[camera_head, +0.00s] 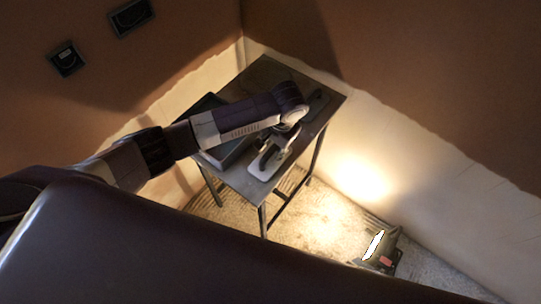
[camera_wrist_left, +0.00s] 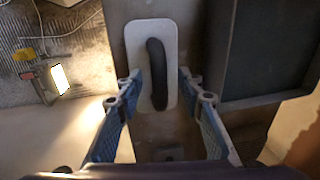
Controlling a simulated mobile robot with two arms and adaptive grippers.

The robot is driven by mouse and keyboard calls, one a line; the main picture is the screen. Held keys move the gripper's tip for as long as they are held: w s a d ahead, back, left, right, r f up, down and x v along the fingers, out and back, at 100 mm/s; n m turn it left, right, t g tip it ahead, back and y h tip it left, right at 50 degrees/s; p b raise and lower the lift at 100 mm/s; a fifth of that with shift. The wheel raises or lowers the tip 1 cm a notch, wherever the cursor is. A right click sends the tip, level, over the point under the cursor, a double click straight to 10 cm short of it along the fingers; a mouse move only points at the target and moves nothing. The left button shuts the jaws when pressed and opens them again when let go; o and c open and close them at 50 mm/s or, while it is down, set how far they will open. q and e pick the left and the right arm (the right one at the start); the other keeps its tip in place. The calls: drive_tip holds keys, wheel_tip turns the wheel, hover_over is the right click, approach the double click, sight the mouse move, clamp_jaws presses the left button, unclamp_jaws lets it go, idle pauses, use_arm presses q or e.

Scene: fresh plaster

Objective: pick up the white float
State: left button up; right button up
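The white float (camera_wrist_left: 133,45) is a pale rounded plate with a dark curved handle. It lies flat on the metal table, handle up. In the head view the white float (camera_head: 261,170) shows at the table's near end, partly covered by my gripper. My left gripper (camera_head: 266,158) is over it, pointing down. In the left wrist view my left gripper (camera_wrist_left: 158,74) is open, one finger on each side of the handle, with gaps on both sides. I cannot tell how far the fingertips are above the plate. My right gripper is in neither view.
The table (camera_head: 262,72) stands in a wall corner. A dark tray (camera_wrist_left: 270,50) lies beside the float; it shows partly behind my arm in the head view (camera_head: 208,104). Another dark tool (camera_head: 318,101) lies at the table's right. A lit work lamp (camera_head: 375,245) stands on the floor.

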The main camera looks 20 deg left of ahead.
use_arm(q)
drive_tip(key=shift+a+f, duration=0.2)
drive_tip(key=shift+f, duration=1)
clamp_jaws()
drive_tip(key=shift+w, duration=0.1)
drive_tip(key=shift+r, duration=0.15)
drive_tip(key=shift+r, duration=0.2)
wheel_tip(320, 180, up, 14)
drive_tip(key=b, duration=0.2)
wheel_tip(320, 180, up, 6)
drive_tip(key=f+p, duration=0.1)
drive_tip(key=p, duration=0.1)
hover_over(269, 152)
drive_tip(key=shift+r, duration=0.25)
